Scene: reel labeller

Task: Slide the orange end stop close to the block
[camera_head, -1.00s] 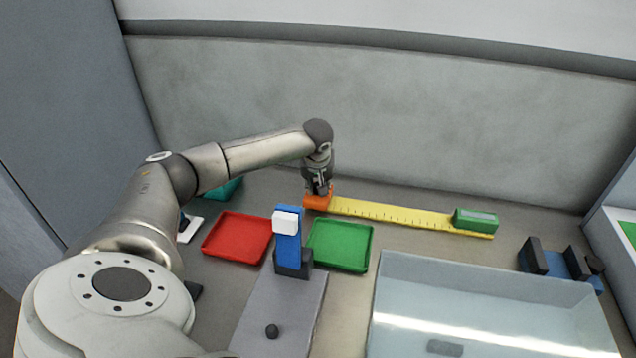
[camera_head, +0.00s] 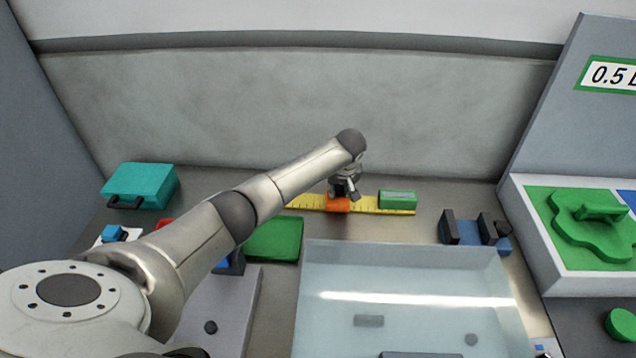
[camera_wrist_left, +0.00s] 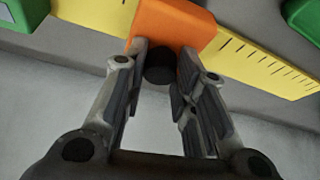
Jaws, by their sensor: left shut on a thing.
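The orange end stop (camera_head: 338,205) sits on the yellow ruler (camera_head: 304,202) at the back of the table. The green block (camera_head: 398,199) with a pale top sits at the ruler's right end, a short gap from the stop. My left gripper (camera_head: 346,193) is at the stop. In the left wrist view its fingers (camera_wrist_left: 160,75) are shut around the dark knob (camera_wrist_left: 160,68) of the orange stop (camera_wrist_left: 172,25). The green block (camera_wrist_left: 22,14) shows at that view's upper left, apart from the stop. My right gripper is not in view.
A green tray (camera_head: 275,240) lies in front of the ruler, partly behind my arm. A clear-topped bin (camera_head: 400,270) stands in front. A blue and black holder (camera_head: 470,231) is right of the ruler. A teal case (camera_head: 140,186) stands at the back left.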

